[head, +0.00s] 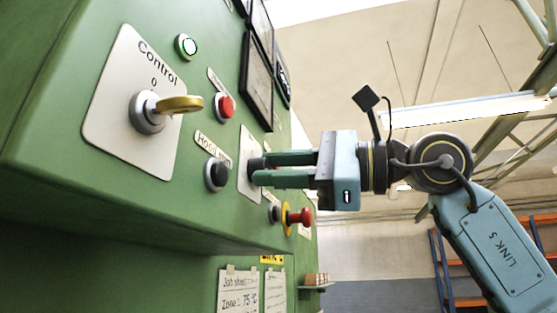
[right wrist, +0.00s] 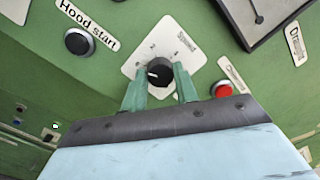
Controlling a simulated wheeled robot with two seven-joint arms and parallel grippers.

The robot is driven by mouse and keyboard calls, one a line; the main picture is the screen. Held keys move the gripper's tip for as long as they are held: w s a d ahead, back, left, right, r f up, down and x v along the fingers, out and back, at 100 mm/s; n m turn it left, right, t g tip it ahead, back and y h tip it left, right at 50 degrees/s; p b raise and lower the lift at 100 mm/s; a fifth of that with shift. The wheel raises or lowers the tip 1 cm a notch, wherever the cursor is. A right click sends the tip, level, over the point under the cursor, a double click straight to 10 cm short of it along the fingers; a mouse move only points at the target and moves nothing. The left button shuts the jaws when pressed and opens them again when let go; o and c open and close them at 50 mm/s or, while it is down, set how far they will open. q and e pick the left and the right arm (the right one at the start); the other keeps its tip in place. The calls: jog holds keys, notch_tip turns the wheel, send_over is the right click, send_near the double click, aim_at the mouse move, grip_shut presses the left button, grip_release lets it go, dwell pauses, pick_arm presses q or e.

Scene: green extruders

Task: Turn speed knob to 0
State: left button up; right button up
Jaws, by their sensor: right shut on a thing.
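The speed knob (right wrist: 160,70) is a black round knob on a white plate (right wrist: 138,54) with small printed marks, set in the green panel. A short white line on its face lies toward the left in the right wrist view. My right gripper (right wrist: 161,85) has its two green fingers on either side of the knob, shut on it. In the head view the right gripper (head: 262,169) reaches in from the right to the knob, whose dark edge (head: 256,163) shows at the fingertips. My left gripper is not in view.
Nearby on the panel are a black Hood start button (head: 216,174), a red button (head: 225,106), a red knob on a yellow ring (head: 300,216) and a yellow key-like Control switch (head: 180,104). Open room lies right of the panel.

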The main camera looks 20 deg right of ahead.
jog(key=shift+n, duration=1)
jog(key=o, duration=1)
jog(key=shift+c, duration=0.2)
jog(key=b+v, duration=0.3)
jog(key=v, duration=1)
jog(key=shift+d, duration=0.25)
jog(key=shift+s, duration=0.1)
